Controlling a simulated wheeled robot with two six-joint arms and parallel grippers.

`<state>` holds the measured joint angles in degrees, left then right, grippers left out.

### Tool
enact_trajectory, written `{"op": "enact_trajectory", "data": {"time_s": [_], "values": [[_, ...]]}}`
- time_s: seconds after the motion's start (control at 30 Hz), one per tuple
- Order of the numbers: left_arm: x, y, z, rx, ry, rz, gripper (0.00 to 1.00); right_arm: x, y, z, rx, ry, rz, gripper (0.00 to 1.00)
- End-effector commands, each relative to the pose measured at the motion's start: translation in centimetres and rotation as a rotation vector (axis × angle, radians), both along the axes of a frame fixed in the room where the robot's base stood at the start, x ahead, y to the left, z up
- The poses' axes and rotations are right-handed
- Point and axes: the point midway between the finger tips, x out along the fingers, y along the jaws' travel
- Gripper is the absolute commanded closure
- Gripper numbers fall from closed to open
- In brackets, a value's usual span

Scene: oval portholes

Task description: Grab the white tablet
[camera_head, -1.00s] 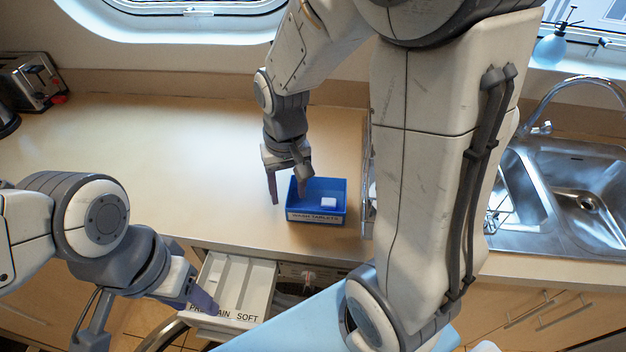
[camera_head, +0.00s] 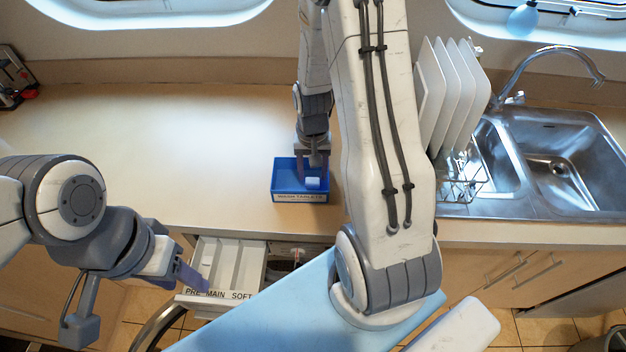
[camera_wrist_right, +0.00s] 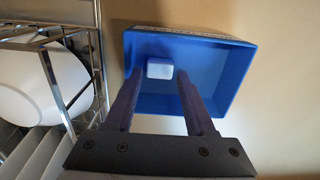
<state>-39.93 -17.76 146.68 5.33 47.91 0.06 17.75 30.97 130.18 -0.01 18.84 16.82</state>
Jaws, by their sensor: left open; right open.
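The white tablet (camera_head: 313,182) lies in the blue box (camera_head: 285,180) on the counter. In the right wrist view the tablet (camera_wrist_right: 160,69) rests on the floor of the box (camera_wrist_right: 232,75), near its labelled wall. My right gripper (camera_head: 312,168) is open at the box, with its fingers pointing down toward the tablet. In the right wrist view the fingers (camera_wrist_right: 158,92) stand to either side of the tablet's line, with the tablet ahead between them and apart from both. My left gripper (camera_head: 205,285) is open and empty at the open detergent drawer (camera_head: 225,262).
A dish rack (camera_head: 462,178) with several white plates (camera_head: 452,95) stands right of my right arm, beside the sink (camera_head: 565,160). The rack (camera_wrist_right: 60,60) is close to the gripper in the wrist view. The counter left of the box is clear.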

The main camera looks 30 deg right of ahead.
Motion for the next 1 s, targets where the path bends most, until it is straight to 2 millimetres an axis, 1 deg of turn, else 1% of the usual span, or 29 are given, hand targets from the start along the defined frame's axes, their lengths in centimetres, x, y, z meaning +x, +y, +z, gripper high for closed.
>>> {"op": "enact_trajectory", "data": {"time_s": [0.03,0.1,0.2,0.33,0.5,0.57,0.6,0.63,0.67,1.0], "values": [[0.0,0.0,0.5,0.0,0.0,0.0,0.5,-0.2,0.1,-0.5,0.002,0.006,0.001,0.45],[0.0,0.0,0.6,0.0,0.0,0.0,0.5,-0.2,0.1,-1.6,0.002,0.005,0.0,0.45],[0.0,0.0,0.7,0.0,0.0,0.0,0.5,-0.1,0.1,-2.5,0.002,0.002,0.0,0.45],[0.0,0.0,0.7,0.0,0.0,0.001,0.5,-0.1,0.1,-2.9,0.001,-0.001,0.0,0.45],[0.0,0.0,0.7,0.0,0.0,0.0,0.5,-0.1,0.1,-2.9,0.001,-0.001,0.0,0.45],[0.0,0.0,0.7,0.0,0.0,0.0,0.5,-0.1,0.1,-2.9,0.001,-0.001,0.0,0.68],[0.0,0.0,0.7,0.0,0.0,0.0,0.5,-0.1,0.1,-2.9,0.001,-0.001,0.0,0.83],[0.0,0.0,0.7,0.0,0.0,0.0,0.5,-0.1,0.1,-2.9,0.001,-0.001,0.0,0.95],[0.0,0.0,0.7,0.0,0.0,0.0,0.5,-0.1,0.1,-2.9,0.001,-0.001,0.0,1.0],[0.0,0.0,0.6,0.0,0.0,0.0,0.5,-0.1,0.1,-2.6,0.0,-0.001,0.0,1.0]]}}
